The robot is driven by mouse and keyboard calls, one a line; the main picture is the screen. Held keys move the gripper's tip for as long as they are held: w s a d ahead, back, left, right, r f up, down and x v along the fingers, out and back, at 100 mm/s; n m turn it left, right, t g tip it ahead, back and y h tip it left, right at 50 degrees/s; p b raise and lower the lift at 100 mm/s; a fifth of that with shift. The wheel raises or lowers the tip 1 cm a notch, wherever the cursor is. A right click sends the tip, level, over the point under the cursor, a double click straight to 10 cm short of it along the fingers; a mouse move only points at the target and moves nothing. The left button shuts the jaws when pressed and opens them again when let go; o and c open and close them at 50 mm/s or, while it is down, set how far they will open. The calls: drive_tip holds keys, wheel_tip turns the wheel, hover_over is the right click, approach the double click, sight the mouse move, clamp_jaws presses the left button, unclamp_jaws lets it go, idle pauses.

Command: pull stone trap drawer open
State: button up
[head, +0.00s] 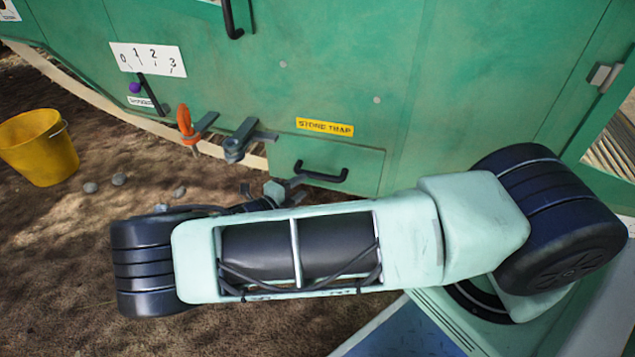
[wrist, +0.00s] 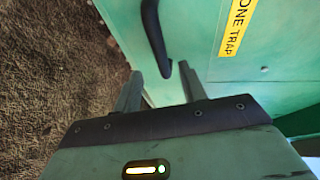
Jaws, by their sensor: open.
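The stone trap drawer (head: 365,165) is a green panel low on the green machine, under a yellow "STONE TRAP" label (head: 325,127). It looks flush with the machine wall. Its black bar handle (head: 322,174) shows in the head view and also in the wrist view (wrist: 154,35). My gripper (head: 275,188) is mostly hidden behind my arm in the head view, near the left end of the handle. In the wrist view my gripper (wrist: 160,78) is open, and the handle's near end appears between its fingertips. I cannot tell whether they touch it.
A black lever (head: 152,95) stands below a 0–3 scale (head: 148,60). A yellow bucket (head: 38,148) and several stones (head: 119,179) lie on the ground at left.

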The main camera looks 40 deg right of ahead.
sight(316, 178)
drive_tip(key=b+x, duration=0.3)
drive_tip(key=x, duration=0.4)
drive_tip(key=shift+d+f, duration=0.15)
drive_tip(key=shift+d, duration=0.15)
drive_tip(key=shift+w+d+b, duration=0.25)
drive_tip(key=shift+d+b, duration=0.05)
drive_tip(key=shift+d, duration=0.2)
clamp_jaws()
